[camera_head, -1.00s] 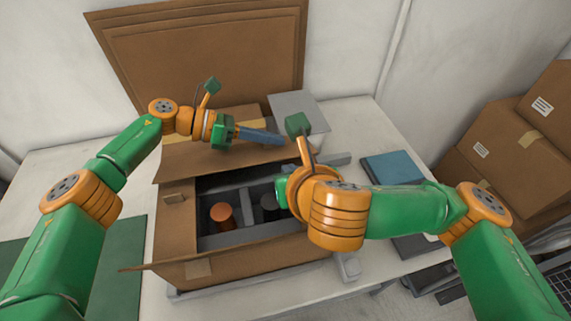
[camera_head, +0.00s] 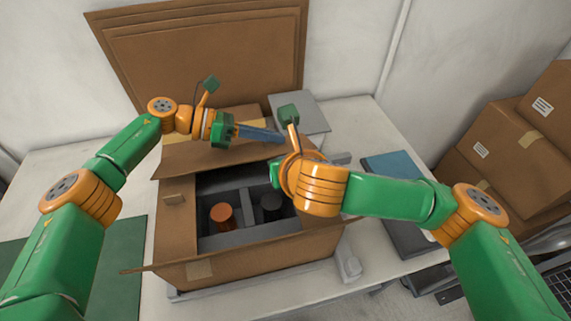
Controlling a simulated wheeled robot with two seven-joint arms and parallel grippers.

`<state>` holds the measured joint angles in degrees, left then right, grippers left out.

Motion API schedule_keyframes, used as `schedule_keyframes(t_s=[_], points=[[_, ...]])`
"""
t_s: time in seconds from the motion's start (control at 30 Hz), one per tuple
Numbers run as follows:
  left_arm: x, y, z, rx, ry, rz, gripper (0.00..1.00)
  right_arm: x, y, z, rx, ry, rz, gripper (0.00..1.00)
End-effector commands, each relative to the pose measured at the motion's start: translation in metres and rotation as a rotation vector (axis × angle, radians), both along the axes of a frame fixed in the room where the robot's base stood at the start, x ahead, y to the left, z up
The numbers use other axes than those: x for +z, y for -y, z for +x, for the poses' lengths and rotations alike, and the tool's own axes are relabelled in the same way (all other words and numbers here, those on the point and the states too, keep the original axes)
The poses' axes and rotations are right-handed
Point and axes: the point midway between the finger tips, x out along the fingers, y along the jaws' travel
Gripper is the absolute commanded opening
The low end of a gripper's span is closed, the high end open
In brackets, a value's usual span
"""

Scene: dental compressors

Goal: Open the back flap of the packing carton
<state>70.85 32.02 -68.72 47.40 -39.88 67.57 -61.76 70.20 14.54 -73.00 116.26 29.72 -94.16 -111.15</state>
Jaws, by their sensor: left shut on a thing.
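The brown packing carton (camera_head: 270,262) stands on the table with its top partly open, showing grey dividers, an orange cylinder (camera_head: 222,215) and a dark cylinder (camera_head: 270,206). Its back flap (camera_head: 195,158) lies at the rear of the opening; its exact tilt is unclear. My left gripper (camera_head: 238,133) is above this flap, shut on a blue-grey bar (camera_head: 262,136) that points right. I cannot tell whether the bar touches the flap. My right gripper (camera_head: 277,174) is over the carton's right rear part. Its fingertips are hidden, so its opening cannot be seen.
Large flat cardboard sheets (camera_head: 200,50) lean on the wall behind. A grey panel (camera_head: 300,112) is at the back, and a blue folder (camera_head: 392,166) lies right of the carton. A green mat (camera_head: 125,265) is at left. Stacked cartons (camera_head: 520,140) stand at far right.

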Motion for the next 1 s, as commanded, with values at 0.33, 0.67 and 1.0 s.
schedule_keyframes(t_s=[0.33,0.67,1.0], points=[[-0.007,0.002,-0.005,-0.02,-0.013,0.014,0.35,0.004,-0.001,0.002,-0.001,0.015,0.009,0.0],[0.009,-0.041,-0.009,-0.007,-0.011,0.014,0.35,0.004,0.0,0.002,-0.003,0.013,0.007,0.0],[0.037,-0.106,-0.018,-0.002,-0.005,0.005,0.35,0.002,-0.001,0.001,-0.001,0.009,0.005,0.0]])
